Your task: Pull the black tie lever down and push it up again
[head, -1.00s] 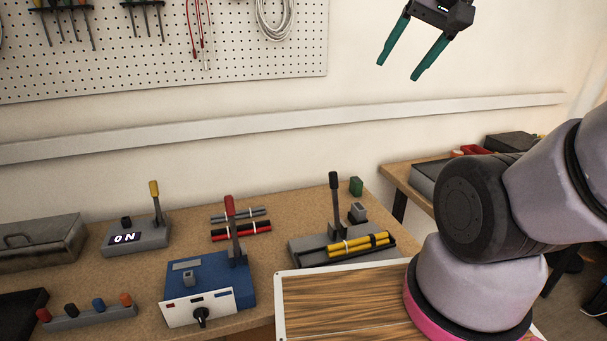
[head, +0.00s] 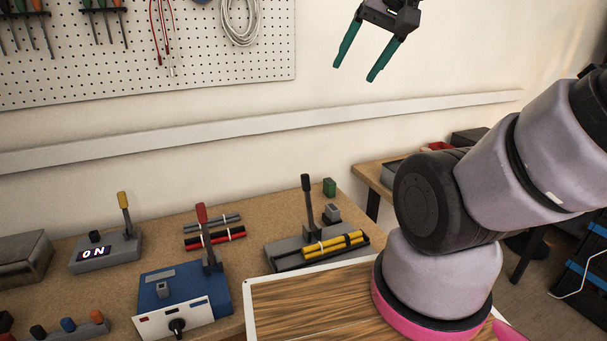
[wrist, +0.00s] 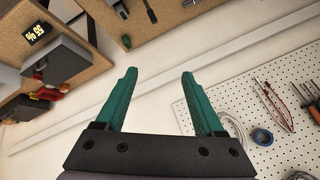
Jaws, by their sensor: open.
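The black tie lever (head: 307,203) stands upright on a grey base (head: 283,251) at the right of the workbench. A bundle of yellow rods (head: 333,242) with pale and dark bands lies in front of the lever on that base. My gripper (head: 353,74) is open and empty, high in front of the wall, well above and a little right of the lever. Its two green fingers also show apart in the wrist view (wrist: 160,75). The lever does not show clearly in the wrist view.
A blue unit with a red lever (head: 202,214) and a grey ON box with a yellow lever (head: 123,200) stand to the left. Red and grey rod bundles lie between. A green block (head: 329,187) stands behind the black lever. My arm occupies the right side.

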